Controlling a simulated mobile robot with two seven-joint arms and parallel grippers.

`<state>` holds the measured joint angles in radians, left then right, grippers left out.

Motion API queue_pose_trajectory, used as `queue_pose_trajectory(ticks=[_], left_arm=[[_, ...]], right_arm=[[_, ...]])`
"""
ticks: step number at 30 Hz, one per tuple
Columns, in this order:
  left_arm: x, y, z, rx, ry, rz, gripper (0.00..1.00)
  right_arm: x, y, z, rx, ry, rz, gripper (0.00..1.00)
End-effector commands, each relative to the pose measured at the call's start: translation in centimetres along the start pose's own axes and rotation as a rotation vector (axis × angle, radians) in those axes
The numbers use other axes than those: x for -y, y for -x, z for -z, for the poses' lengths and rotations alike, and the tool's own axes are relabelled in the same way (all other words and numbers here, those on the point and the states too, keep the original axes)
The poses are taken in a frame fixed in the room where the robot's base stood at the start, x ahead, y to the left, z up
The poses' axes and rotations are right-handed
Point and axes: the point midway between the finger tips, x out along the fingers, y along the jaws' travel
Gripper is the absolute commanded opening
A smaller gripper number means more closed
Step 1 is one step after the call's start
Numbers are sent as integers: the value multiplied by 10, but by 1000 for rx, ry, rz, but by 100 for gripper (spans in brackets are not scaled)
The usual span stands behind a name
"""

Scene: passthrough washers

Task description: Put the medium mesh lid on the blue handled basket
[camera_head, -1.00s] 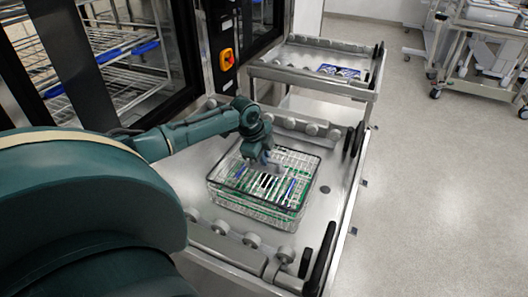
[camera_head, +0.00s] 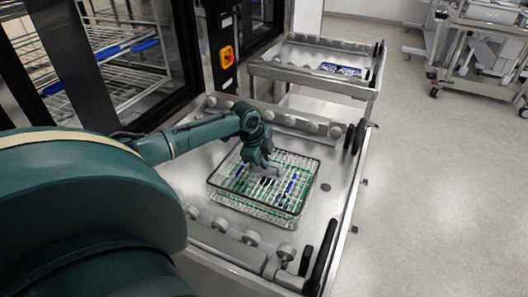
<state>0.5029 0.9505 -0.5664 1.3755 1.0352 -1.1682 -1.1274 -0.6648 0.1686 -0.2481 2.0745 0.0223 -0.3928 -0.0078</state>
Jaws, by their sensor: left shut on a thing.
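The blue handled basket (camera_head: 255,210) is a wire basket on the steel trolley top at the centre, with green and blue parts showing through the mesh. A dark-rimmed mesh rectangle, which looks like the medium mesh lid (camera_head: 303,175), lies flat over it, roughly lined up with its outline. Whether the lid touches the basket all round cannot be told. My left gripper (camera_head: 265,173) points down at the middle of the mesh and is shut on the lid; its fingertips are small and partly lost against the wires. My right gripper is not in view.
The trolley (camera_head: 335,205) has rollers along its near and far sides and bare steel around the basket. A second trolley (camera_head: 310,75) behind holds a blue and white item (camera_head: 339,69). Washer racks (camera_head: 125,45) stand at left.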

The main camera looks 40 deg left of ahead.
Motion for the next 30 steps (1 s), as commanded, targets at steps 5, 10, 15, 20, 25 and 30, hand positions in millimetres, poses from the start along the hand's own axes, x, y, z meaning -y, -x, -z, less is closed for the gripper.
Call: queue_pose_trajectory(ticks=[5,10,15,20,25,30], left_arm=[[1,1,0,-1,0,2,0],[1,1,0,-1,0,2,24],[0,0,0,0,0,1,36],[0,0,0,0,0,-1,36],[0,0,0,0,0,-1,36],[0,0,0,0,0,0,36]], right_arm=[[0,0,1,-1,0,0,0],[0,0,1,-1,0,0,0],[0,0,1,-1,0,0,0],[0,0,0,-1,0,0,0],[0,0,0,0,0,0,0],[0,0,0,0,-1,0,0]])
